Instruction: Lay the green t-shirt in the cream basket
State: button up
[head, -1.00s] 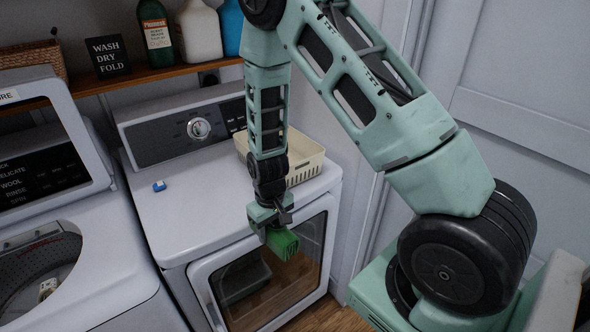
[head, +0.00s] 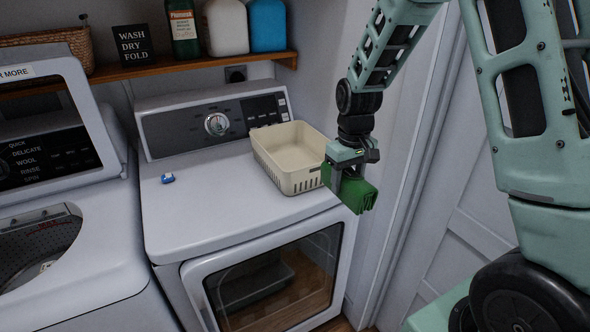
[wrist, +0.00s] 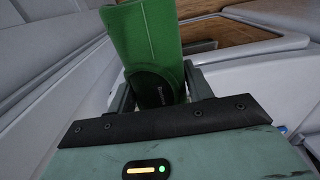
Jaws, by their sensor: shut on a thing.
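The green t-shirt (head: 356,192) is a small folded bundle held in my gripper (head: 345,183). My gripper is shut on it, in the air at the right front corner of the dryer top. In the wrist view the green t-shirt (wrist: 146,40) stands between the fingers of my gripper (wrist: 160,85). The cream basket (head: 290,158) sits on the back right of the dryer top, just left of my gripper. Its visible inside is empty. The gripper hides a little of its right front corner.
The dryer (head: 215,200) has a dark-windowed door, shut. A small blue and white object (head: 168,178) lies on its top. The open washer (head: 60,245) stands at left. A shelf (head: 190,63) above holds bottles, a sign and a wicker basket. A wall and door panels are at right.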

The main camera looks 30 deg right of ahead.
aim_at(294, 165)
jog(key=i, duration=1)
